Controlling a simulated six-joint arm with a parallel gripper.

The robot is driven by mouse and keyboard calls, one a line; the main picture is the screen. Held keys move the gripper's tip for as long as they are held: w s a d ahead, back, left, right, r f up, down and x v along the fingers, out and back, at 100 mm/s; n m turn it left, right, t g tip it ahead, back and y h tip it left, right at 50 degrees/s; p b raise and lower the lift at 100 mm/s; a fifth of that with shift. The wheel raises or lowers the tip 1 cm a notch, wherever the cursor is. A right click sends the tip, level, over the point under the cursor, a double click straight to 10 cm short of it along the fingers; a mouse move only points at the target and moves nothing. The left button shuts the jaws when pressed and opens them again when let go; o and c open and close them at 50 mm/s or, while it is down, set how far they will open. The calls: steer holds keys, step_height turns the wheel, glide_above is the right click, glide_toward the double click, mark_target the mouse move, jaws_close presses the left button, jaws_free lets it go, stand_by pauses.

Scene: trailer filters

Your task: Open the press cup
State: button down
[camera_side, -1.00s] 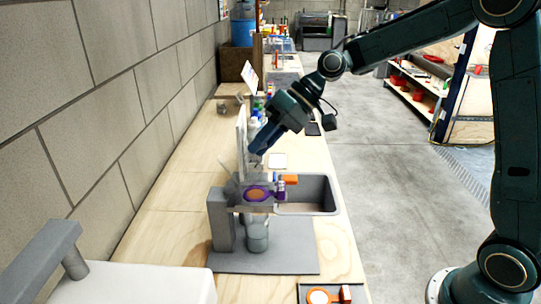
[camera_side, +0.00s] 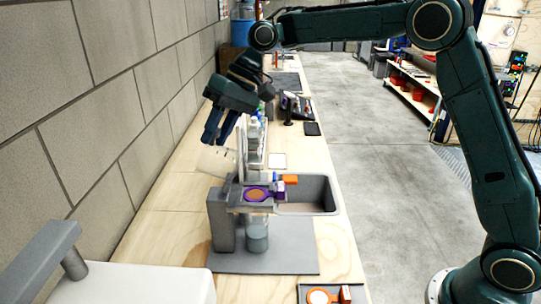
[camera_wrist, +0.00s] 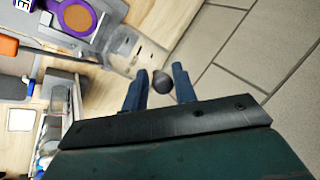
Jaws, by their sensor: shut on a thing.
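The press (camera_side: 222,220) stands on a grey mat at the sink's near left corner. Its clear cup (camera_side: 257,236) is under a purple ring (camera_side: 270,189) with a brown disc; the ring also shows in the wrist view (camera_wrist: 98,10). A translucent lever or lid piece (camera_side: 216,158) tilts up and left from the press top. It shows in the wrist view as a clear piece (camera_wrist: 122,47). My gripper (camera_side: 212,136) is above and left of the press. In the wrist view its fingers (camera_wrist: 160,78) are shut on a dark round knob (camera_wrist: 161,83) near the clear piece.
The block wall (camera_side: 110,110) is close on the left. The sink (camera_side: 318,195) lies right of the press, with bottles (camera_side: 254,130) behind. A tray with an orange-ringed tool (camera_side: 318,296) is at the near bench edge.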

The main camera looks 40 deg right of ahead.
steer(key=shift+w+a, duration=1.3)
steer(key=shift+a, duration=0.3)
steer(key=c, duration=1.3)
jaws_free()
steer(key=shift+a, duration=0.1)
steer(key=shift+d+f, duration=0.1)
steer(key=shift+d, duration=0.15)
steer(key=shift+v, duration=3.65)
steer(key=shift+s, duration=0.1)
